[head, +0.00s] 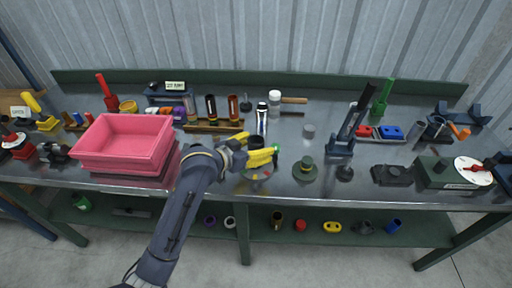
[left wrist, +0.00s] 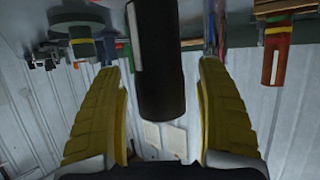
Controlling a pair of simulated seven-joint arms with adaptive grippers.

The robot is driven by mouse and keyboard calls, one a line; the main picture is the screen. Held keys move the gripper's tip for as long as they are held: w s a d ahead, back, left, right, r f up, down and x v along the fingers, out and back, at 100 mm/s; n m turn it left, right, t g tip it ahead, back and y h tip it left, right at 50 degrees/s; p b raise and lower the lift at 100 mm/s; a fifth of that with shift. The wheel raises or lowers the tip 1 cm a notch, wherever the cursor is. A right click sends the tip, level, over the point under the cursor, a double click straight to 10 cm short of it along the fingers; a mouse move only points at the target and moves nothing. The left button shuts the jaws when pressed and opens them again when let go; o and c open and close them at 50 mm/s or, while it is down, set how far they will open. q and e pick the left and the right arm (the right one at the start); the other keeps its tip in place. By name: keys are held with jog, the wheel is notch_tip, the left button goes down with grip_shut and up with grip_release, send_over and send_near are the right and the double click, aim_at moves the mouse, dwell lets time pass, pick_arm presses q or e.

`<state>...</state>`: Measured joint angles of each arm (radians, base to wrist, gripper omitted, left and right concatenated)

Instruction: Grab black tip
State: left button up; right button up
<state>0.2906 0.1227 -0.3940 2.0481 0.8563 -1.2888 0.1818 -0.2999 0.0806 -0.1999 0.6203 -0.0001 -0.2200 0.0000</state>
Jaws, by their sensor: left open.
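A black cylinder (left wrist: 160,65), which looks like the black tip, stands between the two yellow fingers of my left gripper (left wrist: 158,66) in the left wrist view. It carries a pale stripe on one side, and a gap shows between it and each finger. In the head view a small dark cylinder (head: 256,141) sits just beyond my left gripper (head: 259,146), low over the front middle of the bench, and is partly hidden by the fingers. My left gripper is open and holds nothing. My right gripper is not in view.
A pink bin (head: 125,142) stands left of my arm on the metal bench (head: 225,182). A black and silver tube (head: 262,118) stands behind the gripper. A green round part (head: 305,168) lies to its right, and a tall black lever tool (head: 345,135) stands further right.

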pick_arm(q)
jog(key=c, duration=1.4)
jog(key=shift+r, duration=0.1)
